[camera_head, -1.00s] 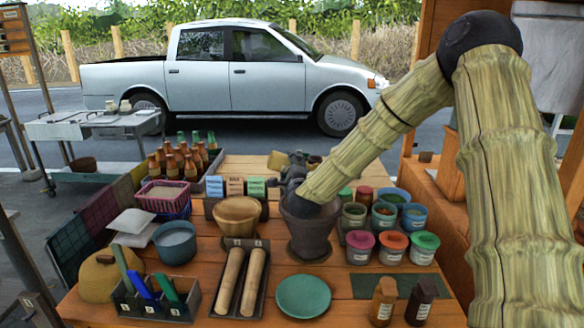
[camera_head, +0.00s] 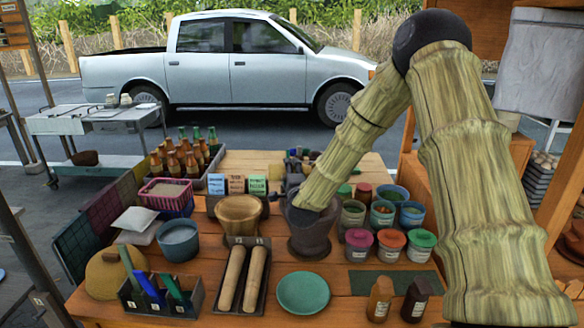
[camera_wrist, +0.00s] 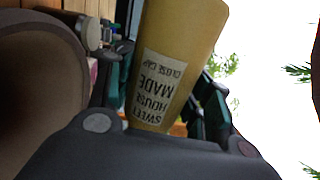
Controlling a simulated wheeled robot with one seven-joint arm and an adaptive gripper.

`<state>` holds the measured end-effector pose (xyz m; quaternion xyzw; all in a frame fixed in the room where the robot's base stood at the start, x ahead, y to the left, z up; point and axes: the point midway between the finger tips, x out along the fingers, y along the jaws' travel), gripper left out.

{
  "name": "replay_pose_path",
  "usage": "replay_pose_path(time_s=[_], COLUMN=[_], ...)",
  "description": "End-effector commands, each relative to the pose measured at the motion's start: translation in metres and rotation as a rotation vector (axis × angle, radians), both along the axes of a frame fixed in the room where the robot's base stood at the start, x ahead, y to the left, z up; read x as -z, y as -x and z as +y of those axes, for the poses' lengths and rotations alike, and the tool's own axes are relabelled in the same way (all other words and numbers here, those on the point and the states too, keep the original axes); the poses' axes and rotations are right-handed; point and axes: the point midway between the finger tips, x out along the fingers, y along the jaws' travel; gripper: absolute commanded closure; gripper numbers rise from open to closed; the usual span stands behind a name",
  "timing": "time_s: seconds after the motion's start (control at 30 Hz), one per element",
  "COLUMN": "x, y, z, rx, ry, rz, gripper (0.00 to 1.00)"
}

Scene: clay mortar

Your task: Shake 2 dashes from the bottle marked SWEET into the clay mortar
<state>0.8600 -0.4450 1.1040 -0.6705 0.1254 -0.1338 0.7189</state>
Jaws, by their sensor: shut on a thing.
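The dark brown clay mortar (camera_head: 311,240) stands on the wooden table, below the end of my arm. Its round mouth appears to fill the left of the wrist view (camera_wrist: 35,90). My gripper (camera_wrist: 160,115) is shut on the yellow-brown bottle (camera_wrist: 190,45), whose upside-down label shows SWEET HOUSE MADE. The bottle is tipped well over, with its broad end toward the top of the wrist picture; its other end is hidden behind the gripper. In the head view, my gripper (camera_head: 290,203) is dark and partly hidden by my arm at the mortar's rim; the bottle is not clearly visible there.
A wooden bowl (camera_head: 240,215) stands close left of the mortar. Lidded jars (camera_head: 390,244) stand close on its right. A green plate (camera_head: 303,293) and two small bottles (camera_head: 380,298) are in front. Several bottles (camera_head: 185,158) stand at the back left.

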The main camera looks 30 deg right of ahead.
Motion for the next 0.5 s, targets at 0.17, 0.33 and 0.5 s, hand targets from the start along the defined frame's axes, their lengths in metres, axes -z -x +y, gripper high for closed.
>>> replay_pose_path(time_s=[0.17, 0.33, 0.5], x=[0.005, 0.003, -0.003], y=[-0.001, 0.001, 0.005], z=[0.002, -0.004, -0.013], rx=[-0.001, 0.0, 0.0], ry=[0.1, 0.247, 0.415], rz=[0.038, 0.092, 0.157], gripper=[0.76, 0.76, 0.76])
